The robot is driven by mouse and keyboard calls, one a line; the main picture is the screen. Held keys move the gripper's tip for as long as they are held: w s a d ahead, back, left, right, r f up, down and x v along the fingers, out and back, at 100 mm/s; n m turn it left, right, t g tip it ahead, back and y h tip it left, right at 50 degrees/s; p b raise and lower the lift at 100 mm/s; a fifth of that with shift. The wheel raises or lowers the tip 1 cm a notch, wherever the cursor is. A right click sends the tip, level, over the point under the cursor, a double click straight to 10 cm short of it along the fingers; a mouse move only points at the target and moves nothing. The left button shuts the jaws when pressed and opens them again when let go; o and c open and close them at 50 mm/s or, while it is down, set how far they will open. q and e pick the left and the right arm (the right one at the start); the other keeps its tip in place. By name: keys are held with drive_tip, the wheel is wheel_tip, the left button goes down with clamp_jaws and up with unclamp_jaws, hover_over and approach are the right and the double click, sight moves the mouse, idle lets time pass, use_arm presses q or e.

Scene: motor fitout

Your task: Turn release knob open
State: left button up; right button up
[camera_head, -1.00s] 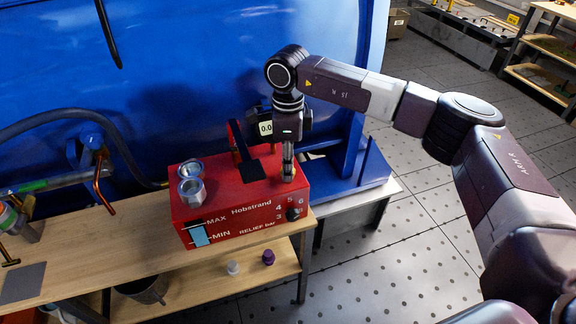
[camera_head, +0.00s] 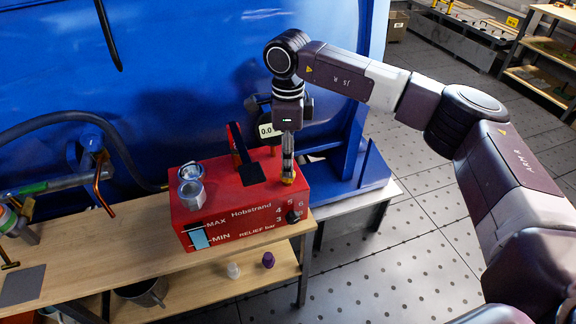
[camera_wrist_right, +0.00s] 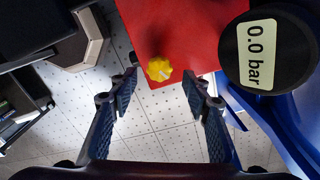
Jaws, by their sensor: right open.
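The release knob is a small yellow lobed knob (camera_wrist_right: 159,69) near the edge of the red pump box's top; a light mark shows on its face. In the head view the knob (camera_head: 289,180) peeks out below my right gripper (camera_head: 288,170). In the right wrist view my right gripper (camera_wrist_right: 161,92) is open, one finger on each side of the knob's column, and the knob appears beyond the fingertips with gaps to both. The red pump box (camera_head: 225,203) stands on the wooden bench. My left gripper is not in view.
A round gauge reading 0.0 bar (camera_wrist_right: 262,55) stands close to the right finger; it also shows in the head view (camera_head: 266,130). A black dial (camera_head: 293,217) is on the front.

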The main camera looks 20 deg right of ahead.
wheel_tip(320, 180, up, 9)
drive_tip(key=shift+f, duration=0.15)
drive_tip(key=shift+f, duration=0.1)
idle(0.4)
